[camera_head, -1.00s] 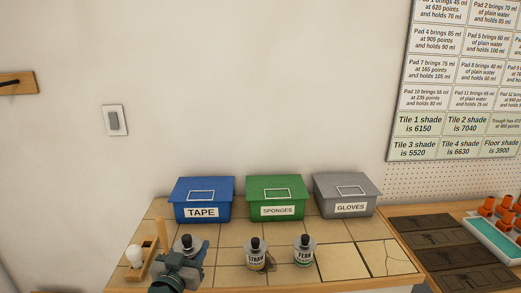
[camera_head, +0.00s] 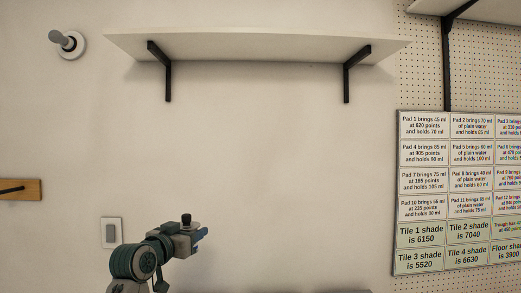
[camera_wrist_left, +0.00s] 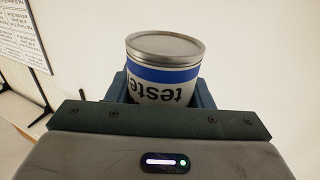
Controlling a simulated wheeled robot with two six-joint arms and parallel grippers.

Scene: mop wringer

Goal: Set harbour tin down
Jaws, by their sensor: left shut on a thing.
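My left gripper (camera_head: 202,236) is raised in front of the bare wall in the head view. In the left wrist view it is shut on a tin (camera_wrist_left: 164,78), with a finger on either side. The tin has a grey metal lid, a blue band and a pale label with upside-down lettering that reads like "teste"; its lower part is hidden behind the gripper body. I cannot make out the name "harbour" on it. In the head view the tin cannot be told apart from the gripper. My right gripper is not in view.
A white wall shelf (camera_head: 255,45) on black brackets spans the top and looks empty. A light switch (camera_head: 111,233) is behind my left arm. A wall board of printed cards (camera_head: 460,190) is at the right, a wooden rail (camera_head: 18,189) at the left.

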